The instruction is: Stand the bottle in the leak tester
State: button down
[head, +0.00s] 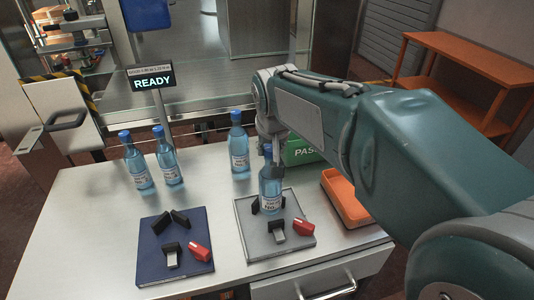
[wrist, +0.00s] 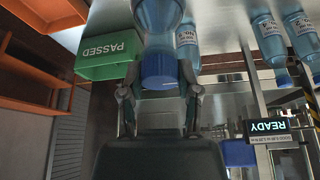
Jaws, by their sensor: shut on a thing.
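A blue bottle (head: 270,192) with a white label and blue cap stands upright over the grey fixture plate (head: 250,246), its base among black blocks. I cannot tell whether its base touches the plate. My gripper (head: 272,168) is shut on its upper part from above, partly hidden by my arm. In the wrist view, the bottle (wrist: 162,18) and its cap (wrist: 160,68) lie between the fingers (wrist: 158,88). A similar blue fixture plate (head: 150,262), with black blocks and a red lever (head: 199,252), is to the left. No label shows which is the leak tester.
Three more bottles stand behind: two at left (head: 138,168) (head: 168,162) and one nearer the middle (head: 239,155). A READY sign (head: 153,82) stands on a post. A green PASSED bin (head: 303,151) and orange tray (head: 345,196) are at right. A red lever (head: 304,227) sits on the grey plate.

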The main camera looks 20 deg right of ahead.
jog(key=shift+w+f, duration=0.45)
jog(key=shift+f, duration=0.05)
jog(key=shift+w+d+f, duration=0.1)
jog(key=shift+d+f, duration=0.1)
jog(key=shift+f, duration=1.45)
jog(key=shift+c, duration=1.6)
grip_release()
jog(key=shift+f, duration=0.1)
jog(key=d+v, duration=0.1)
jog(key=v, duration=1.1)
jog(key=s+f+n, duration=0.1)
jog(key=s+f, duration=0.3)
jog(key=s, duration=0.4)
jog(key=s+f+t, duration=0.1)
jog(key=s+f, duration=0.4)
jog(key=s, duration=0.3)
jog(key=shift+s+n+y, duration=0.15)
jog(key=shift+n+y, duration=0.25)
